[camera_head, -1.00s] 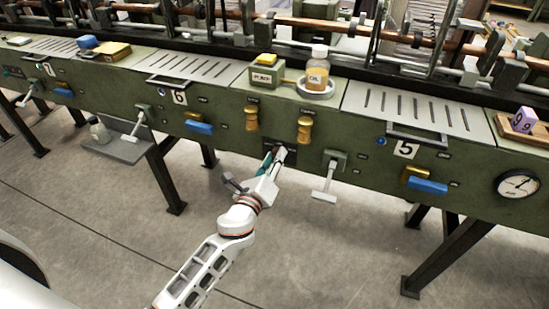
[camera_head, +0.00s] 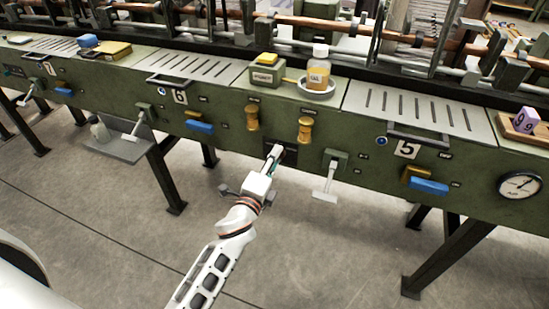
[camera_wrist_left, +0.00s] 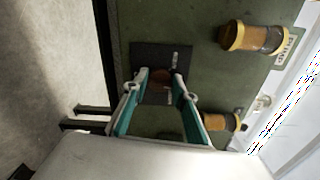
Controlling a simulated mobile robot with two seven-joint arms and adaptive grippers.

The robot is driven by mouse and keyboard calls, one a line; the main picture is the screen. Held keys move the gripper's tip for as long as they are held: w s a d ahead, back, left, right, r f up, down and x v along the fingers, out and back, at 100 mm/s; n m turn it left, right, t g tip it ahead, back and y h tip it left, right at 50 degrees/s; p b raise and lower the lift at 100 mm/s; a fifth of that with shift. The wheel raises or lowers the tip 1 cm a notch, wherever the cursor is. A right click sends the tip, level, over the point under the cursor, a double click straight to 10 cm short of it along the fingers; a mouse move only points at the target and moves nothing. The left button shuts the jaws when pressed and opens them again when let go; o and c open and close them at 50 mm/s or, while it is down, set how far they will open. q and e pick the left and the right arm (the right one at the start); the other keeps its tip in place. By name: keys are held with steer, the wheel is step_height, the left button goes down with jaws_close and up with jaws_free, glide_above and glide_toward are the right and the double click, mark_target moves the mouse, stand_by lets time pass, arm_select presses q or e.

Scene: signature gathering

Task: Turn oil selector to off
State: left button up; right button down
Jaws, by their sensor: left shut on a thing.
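The oil selector is a small brownish knob (camera_wrist_left: 162,77) on a dark plate (camera_wrist_left: 150,54) in the left wrist view. In the head view the dark plate (camera_head: 289,152) sits on the green machine front, below two brass cups. My left gripper (camera_head: 277,150) reaches up to the plate from below. In the left wrist view its two teal-edged fingers (camera_wrist_left: 160,82) are on either side of the knob and shut on it. The fingers partly hide the knob, and its setting cannot be read. My right gripper is in neither view.
Brass cups (camera_head: 305,129) (camera_head: 252,118) sit just above the plate. A grey lever (camera_head: 329,180) sticks out close on the right. A blue handle (camera_head: 200,127) is to the left. An oil bottle (camera_head: 318,72) stands on the ledge above. The floor below is clear.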

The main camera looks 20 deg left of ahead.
arm_select(q)
steer(key=shift+n, duration=0.9)
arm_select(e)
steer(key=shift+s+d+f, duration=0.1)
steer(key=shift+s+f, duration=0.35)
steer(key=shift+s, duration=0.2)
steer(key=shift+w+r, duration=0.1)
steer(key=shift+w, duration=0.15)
arm_select(q)
steer(key=o, duration=1.1)
steer(key=shift+c, duration=0.2)
steer(key=shift+o, duration=0.2)
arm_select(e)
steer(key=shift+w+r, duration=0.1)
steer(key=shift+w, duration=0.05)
arm_select(q)
steer(key=s, duration=1.2)
steer(key=shift+a, duration=0.2)
